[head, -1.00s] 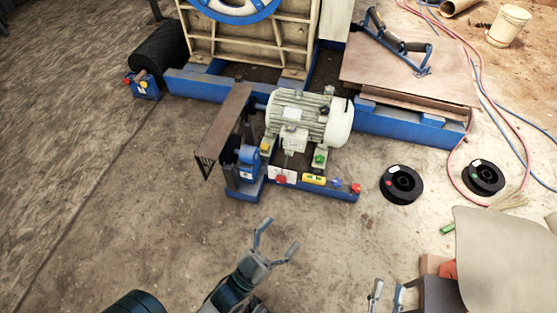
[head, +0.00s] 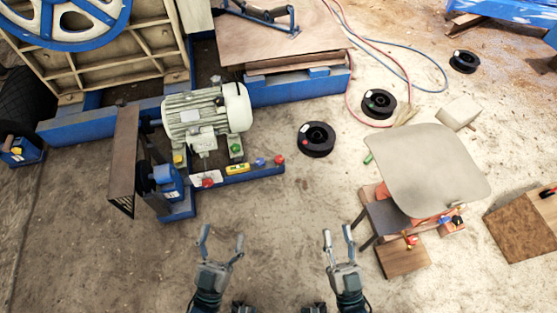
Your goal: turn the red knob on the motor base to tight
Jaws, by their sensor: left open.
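The motor (head: 207,115) is grey-white and stands on a blue motor base (head: 245,177). A red knob (head: 207,182) sits on the base in front of the motor, and another red knob (head: 278,159) sits at the base's right end. I cannot tell which one the task means, nor how tight either is. My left gripper (head: 221,235) is open and empty, nearer to me than the base and below the first knob in the picture. My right gripper (head: 338,232) is open and empty, farther right, apart from the base.
A yellow level (head: 237,168) and a blue knob (head: 260,162) are on the base between the red knobs. A brown guard plate (head: 124,160) stands left of the motor. Black spools (head: 316,139) lie right. A chair (head: 430,170) and wooden boxes are at the right. Floor before the base is clear.

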